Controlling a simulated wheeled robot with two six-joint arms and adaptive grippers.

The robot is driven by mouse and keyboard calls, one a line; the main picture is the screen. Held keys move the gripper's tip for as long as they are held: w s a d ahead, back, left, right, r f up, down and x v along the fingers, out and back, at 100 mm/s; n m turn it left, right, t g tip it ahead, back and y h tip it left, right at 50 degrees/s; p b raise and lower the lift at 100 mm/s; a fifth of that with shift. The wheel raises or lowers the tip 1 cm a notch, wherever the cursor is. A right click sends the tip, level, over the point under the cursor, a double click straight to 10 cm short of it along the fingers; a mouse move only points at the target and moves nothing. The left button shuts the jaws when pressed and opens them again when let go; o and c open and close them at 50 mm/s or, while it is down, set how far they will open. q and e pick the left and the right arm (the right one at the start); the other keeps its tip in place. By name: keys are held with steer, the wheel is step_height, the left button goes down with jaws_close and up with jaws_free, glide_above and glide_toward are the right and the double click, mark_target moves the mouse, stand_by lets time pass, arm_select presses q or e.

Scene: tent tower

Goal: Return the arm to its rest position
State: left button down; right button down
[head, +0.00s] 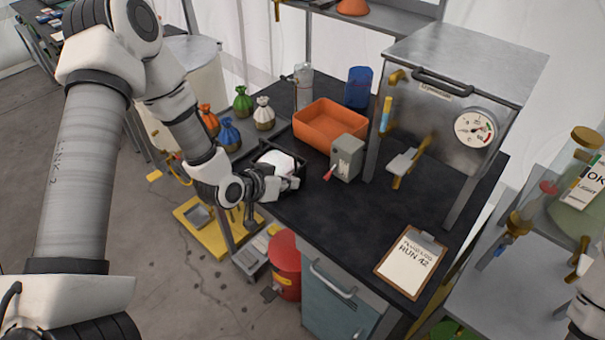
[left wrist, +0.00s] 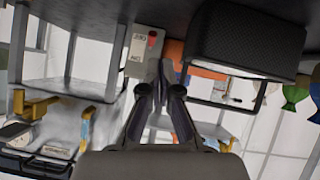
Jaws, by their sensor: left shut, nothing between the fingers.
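My left arm reaches in from the left in the head view. Its gripper (head: 291,184) is at the left edge of the dark bench top (head: 340,215), just in front of a black basket (head: 297,160) with something white in it. In the left wrist view, which is upside down, the gripper's fingers (left wrist: 160,75) are together with nothing between them. The dark textured basket (left wrist: 245,38) is beside them, and the grey box with a red lever (left wrist: 146,48) is beyond.
On the bench are the grey lever box (head: 347,157), an orange tray (head: 328,125), a blue cup (head: 358,87), a steel cabinet with a gauge (head: 473,127) and a clipboard (head: 410,262). Several tied sacks (head: 229,135) stand at the left.

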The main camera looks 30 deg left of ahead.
arm_select(q)
steer(key=shift+s+a, duration=0.15)
steer(key=shift+s, duration=0.3)
steer(key=s+d+f+g+y+b, duration=0.1)
steer(key=s+f+g, duration=0.4)
steer(key=s+f, duration=0.5)
steer(key=s+d+f+n+g+y+b, duration=0.1)
steer(key=s+f+g, duration=0.4)
steer(key=s+f, duration=0.5)
steer(key=s+d+y, duration=0.1)
steer(key=s+d, duration=0.1)
steer(key=s, duration=0.7)
steer(key=shift+f+n+g, duration=0.3)
steer(key=shift+f, duration=0.1)
arm_select(e)
steer(key=shift+s+a+f, duration=0.1)
steer(key=shift+s+f, duration=0.1)
steer(key=shift+f, duration=0.95)
